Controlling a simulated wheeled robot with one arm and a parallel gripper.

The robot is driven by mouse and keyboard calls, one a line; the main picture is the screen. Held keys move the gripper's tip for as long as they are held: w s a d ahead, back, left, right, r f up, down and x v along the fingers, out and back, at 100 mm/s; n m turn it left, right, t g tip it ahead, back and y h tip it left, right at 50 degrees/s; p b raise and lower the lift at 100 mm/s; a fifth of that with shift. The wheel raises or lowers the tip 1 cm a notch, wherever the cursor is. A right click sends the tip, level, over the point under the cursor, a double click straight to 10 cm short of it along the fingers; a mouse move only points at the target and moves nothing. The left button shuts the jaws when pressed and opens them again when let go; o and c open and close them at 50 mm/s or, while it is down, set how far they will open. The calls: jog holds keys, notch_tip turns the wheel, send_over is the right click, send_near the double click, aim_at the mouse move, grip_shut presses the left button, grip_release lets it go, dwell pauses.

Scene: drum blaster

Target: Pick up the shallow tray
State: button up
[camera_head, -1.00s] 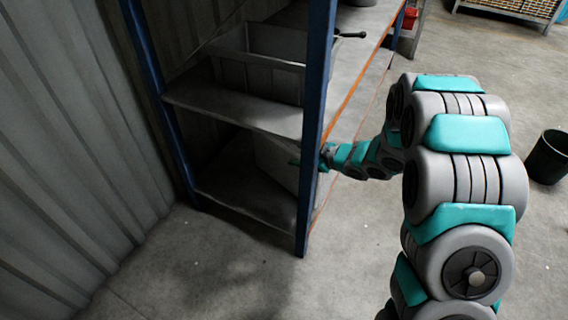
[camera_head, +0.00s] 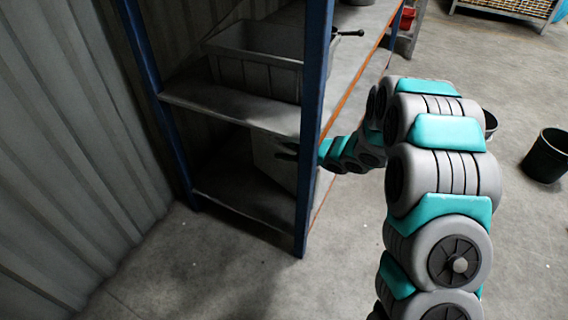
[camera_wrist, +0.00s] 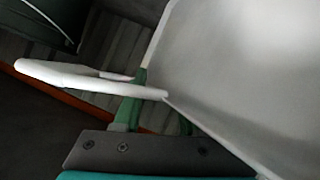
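A pale, whitish tray-like piece (camera_head: 272,160) stands steeply tilted in the lower shelf bay in the head view, partly hidden by the blue post. In the wrist view, a broad pale surface (camera_wrist: 250,70) fills the right side, and a white rim or handle-like strip (camera_wrist: 75,80) crosses in front of my green fingers. My gripper (camera_wrist: 155,117) is right at this pale piece. Its fingers look apart, with the white edge across them, but I cannot tell whether they grip it. In the head view my gripper (camera_head: 288,150) is dark and partly hidden behind the post.
A blue shelf post (camera_head: 313,130) stands close beside my wrist. The upper shelf (camera_head: 225,108) lies just above the pale piece and holds a grey crate (camera_head: 258,75). A dark bin (camera_head: 546,155) stands on the floor at right. Floor in front of the rack is clear.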

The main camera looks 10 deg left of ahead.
grip_shut()
dwell(1.0)
